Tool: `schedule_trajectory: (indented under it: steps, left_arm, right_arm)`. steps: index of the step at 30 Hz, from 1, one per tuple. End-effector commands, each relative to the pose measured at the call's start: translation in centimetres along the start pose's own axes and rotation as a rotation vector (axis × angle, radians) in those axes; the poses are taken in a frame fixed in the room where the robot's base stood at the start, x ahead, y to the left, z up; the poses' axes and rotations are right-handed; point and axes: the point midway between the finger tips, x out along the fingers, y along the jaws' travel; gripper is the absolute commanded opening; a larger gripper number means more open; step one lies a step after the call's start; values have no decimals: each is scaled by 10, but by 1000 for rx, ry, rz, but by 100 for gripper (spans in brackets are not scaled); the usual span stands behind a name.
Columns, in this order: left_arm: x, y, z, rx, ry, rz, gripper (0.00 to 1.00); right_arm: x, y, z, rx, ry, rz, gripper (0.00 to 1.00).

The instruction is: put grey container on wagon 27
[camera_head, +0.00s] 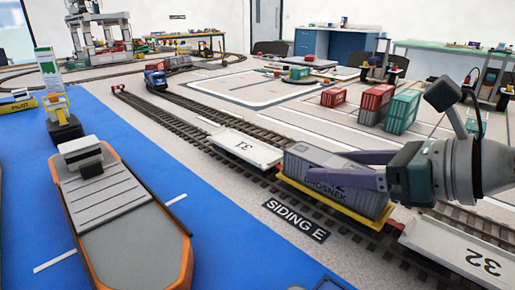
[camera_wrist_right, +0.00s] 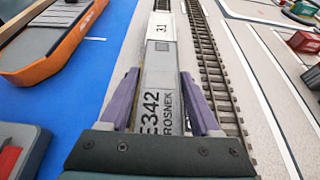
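The grey container (camera_head: 330,165), lettered "ROSNEK", sits upright on or just above a yellow wagon (camera_head: 335,203) on the siding track. The wagon's number is hidden, so I cannot tell whether it is wagon 27. My right gripper (camera_head: 322,170) reaches in from the right, with one purple finger along each side of the container. In the right wrist view the container (camera_wrist_right: 160,95) lies between the two fingers (camera_wrist_right: 160,75); I cannot tell whether they touch it. My left gripper is not in view.
White wagon 31 (camera_head: 244,148) stands just behind the yellow wagon, and white wagon 32 (camera_head: 462,250) in front. An orange-hulled ship (camera_head: 125,225) lies on the blue area at left. Red containers (camera_head: 375,98) and green containers (camera_head: 403,110) stand beyond the tracks.

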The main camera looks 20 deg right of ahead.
Motion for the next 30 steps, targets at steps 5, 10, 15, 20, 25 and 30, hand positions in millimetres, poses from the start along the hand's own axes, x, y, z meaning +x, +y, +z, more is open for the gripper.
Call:
schedule_trajectory:
  steps: [5, 10, 15, 20, 25, 30]
  left_arm:
    - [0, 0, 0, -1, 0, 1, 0]
    - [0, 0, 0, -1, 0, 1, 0]
    - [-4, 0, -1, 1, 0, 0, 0]
    - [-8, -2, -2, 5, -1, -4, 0]
    - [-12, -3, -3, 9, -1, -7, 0]
    - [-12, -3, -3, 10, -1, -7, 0]
  right_arm:
    - [0, 0, 0, 0, 0, 0, 85]
    - [0, 0, 0, 0, 0, 0, 86]
    - [-3, 0, 6, 0, 0, 0, 86]
    - [-22, 0, 3, -1, 5, 0, 86]
    - [-55, 1, 3, -1, 6, 2, 86]
    - [-84, 0, 2, 2, 4, 0, 86]
